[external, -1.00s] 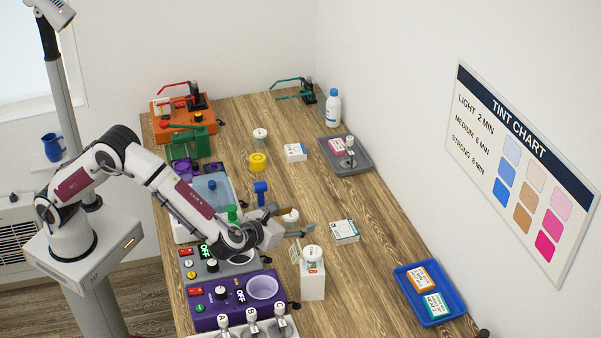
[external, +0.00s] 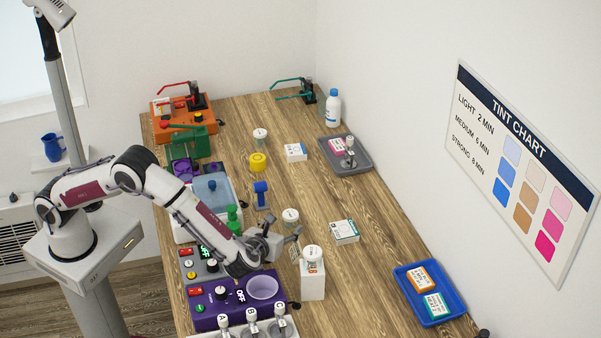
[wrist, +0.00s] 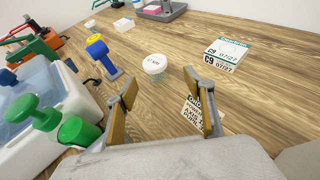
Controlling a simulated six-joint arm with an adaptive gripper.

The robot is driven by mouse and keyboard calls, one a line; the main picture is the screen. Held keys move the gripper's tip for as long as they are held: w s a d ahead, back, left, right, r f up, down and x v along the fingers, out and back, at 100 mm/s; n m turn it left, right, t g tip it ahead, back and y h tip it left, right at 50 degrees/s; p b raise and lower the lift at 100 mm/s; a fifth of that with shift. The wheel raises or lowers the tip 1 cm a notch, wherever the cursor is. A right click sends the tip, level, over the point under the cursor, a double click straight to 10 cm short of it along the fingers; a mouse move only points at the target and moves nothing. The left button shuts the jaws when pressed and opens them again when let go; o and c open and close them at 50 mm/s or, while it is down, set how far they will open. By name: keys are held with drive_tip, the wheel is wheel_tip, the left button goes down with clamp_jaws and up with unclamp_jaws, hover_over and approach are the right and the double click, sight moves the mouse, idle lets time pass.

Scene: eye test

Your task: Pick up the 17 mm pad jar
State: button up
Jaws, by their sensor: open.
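A small round jar with a white lid stands upright on the wooden table; its lid print in the wrist view looks like "17 MM" but is small, so I take it as the 17 mm pad jar (wrist: 154,65). It also shows in the external view (external: 290,216). My gripper (wrist: 160,84) is open and empty. The jar stands beyond the fingertips in the wrist view, apart from them. In the external view my gripper (external: 281,228) is just below and left of the jar.
A similar jar (external: 312,254) stands on a white block (external: 312,282), close right of my gripper. Another jar (external: 260,135) stands farther back. A blue stand (external: 261,195) and green pump (wrist: 77,130) are left. A white carton (external: 344,232) is right. A printed card (wrist: 193,110) is near the right finger.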

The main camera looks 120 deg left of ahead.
sight(287, 222)
drive_tip(key=shift+x, duration=0.9)
drive_tip(key=shift+s+a+f, duration=0.1)
drive_tip(key=a, duration=0.1)
drive_tip(key=s+a+f, duration=0.1)
drive_tip(key=shift+a+f, duration=0.25)
drive_tip(key=shift+a, duration=0.1)
drive_tip(key=shift+x, duration=0.9)
drive_tip(key=c, duration=1.2)
